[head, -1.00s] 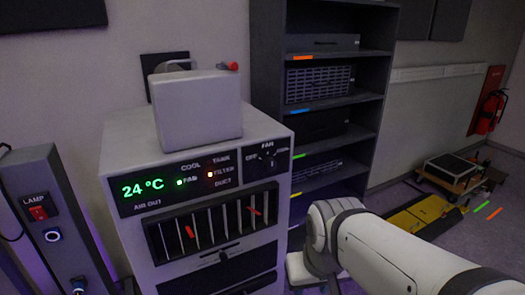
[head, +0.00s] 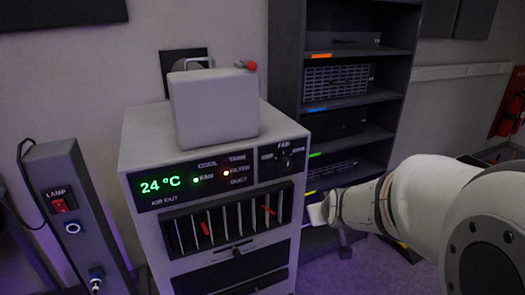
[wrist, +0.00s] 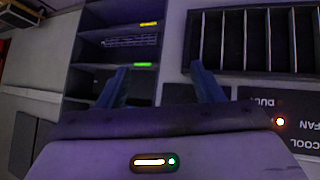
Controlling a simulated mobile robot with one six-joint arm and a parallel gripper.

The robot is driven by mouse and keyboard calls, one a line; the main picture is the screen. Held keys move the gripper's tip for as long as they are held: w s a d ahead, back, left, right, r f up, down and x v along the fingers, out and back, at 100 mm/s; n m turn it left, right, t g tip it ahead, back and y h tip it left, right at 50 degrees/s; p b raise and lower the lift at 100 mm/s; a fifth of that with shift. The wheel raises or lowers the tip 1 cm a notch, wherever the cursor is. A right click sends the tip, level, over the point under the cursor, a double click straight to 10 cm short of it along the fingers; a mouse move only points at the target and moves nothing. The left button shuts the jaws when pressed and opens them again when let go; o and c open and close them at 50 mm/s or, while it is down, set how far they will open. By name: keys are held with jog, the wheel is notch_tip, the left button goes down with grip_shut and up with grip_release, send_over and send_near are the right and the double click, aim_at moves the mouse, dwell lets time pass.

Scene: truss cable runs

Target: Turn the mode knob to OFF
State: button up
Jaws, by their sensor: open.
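The dark mode knob (head: 284,160) sits on a small black panel marked FAN, at the upper right of the white cooler unit (head: 148,240) in the head view. Its pointer is too small and blurred to read. My gripper (wrist: 160,78) shows in the wrist view with its two blue-grey fingers spread apart and nothing between them. In that view the shelf rack is beyond the left finger and the vent slats are beside the right one. The knob is not visible there. In the head view my arm comes in from the right, its pale end low beside the unit's right edge.
A grey box (head: 215,108) with a red-tipped handle stands on the unit. A dark shelf rack (head: 287,60) is close behind on the right. A lamp post (head: 60,175) with a red switch stands at left. Vent slats (head: 228,219) lie below the panel.

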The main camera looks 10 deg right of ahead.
aim_at(288, 167)
jog(key=w+a+n+t+y+p, duration=0.1)
jog(key=w+a+t+y, duration=0.1)
jog(key=w, duration=0.4)
jog(key=w+a+r+n+t+y+p, duration=0.1)
jog(key=w+a+n+t+y+p, duration=0.1)
jog(key=w, duration=0.4)
jog(key=w+a+n+t+y+p, duration=0.1)
jog(key=w+a+t+y, duration=0.1)
jog(key=w, duration=0.4)
jog(key=shift+w+r+t+y, duration=0.2)
jog(key=shift+t+y, duration=0.15)
jog(key=shift+y, duration=0.2)
jog(key=shift+w+r+t+y, duration=0.15)
jog(key=shift+t+y, duration=0.2)
jog(key=shift+y, duration=0.2)
jog(key=shift+c, duration=0.4)
